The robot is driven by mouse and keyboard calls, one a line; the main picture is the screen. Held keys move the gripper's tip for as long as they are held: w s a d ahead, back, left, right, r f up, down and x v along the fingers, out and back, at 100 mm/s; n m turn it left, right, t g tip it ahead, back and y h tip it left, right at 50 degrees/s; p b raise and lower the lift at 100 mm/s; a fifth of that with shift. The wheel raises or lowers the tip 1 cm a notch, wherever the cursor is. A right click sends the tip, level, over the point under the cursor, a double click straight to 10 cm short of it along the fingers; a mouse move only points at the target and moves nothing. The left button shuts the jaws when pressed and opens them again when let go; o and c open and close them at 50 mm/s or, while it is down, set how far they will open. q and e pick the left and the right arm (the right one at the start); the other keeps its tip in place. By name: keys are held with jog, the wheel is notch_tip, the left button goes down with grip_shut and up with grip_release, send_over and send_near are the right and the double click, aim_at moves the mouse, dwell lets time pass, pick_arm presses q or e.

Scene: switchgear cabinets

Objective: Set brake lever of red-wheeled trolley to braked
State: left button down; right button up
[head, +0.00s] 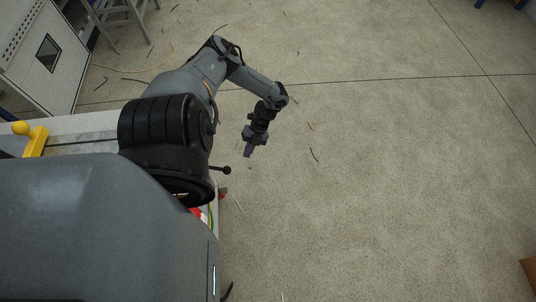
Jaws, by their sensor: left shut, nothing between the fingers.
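A short black lever with a ball knob (227,170) sticks out to the right past my arm, near the trolley edge; I cannot tell for sure that it is the brake lever. A small red part (222,192), possibly a wheel, shows just below it. The trolley (95,123) is a pale flat surface, mostly hidden under my body and arm. My left gripper (249,152) is shut and empty, pointing down over the floor, a little above and right of the black knob in the picture and apart from it. My right gripper is out of view.
A yellow bracket with a round knob (36,138) sits at the trolley's left. A white cabinet panel (45,55) and a grey stepladder (122,18) stand at the upper left. Scraps of wire (314,155) lie on the floor.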

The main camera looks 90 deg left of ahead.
pick_arm(q)
jog(key=shift+w+a+r, duration=0.35)
jog(key=shift+w, duration=0.2)
jog(key=shift+w+a+r, duration=0.3)
jog(key=shift+w, duration=0.25)
jog(key=shift+s+d, duration=0.1)
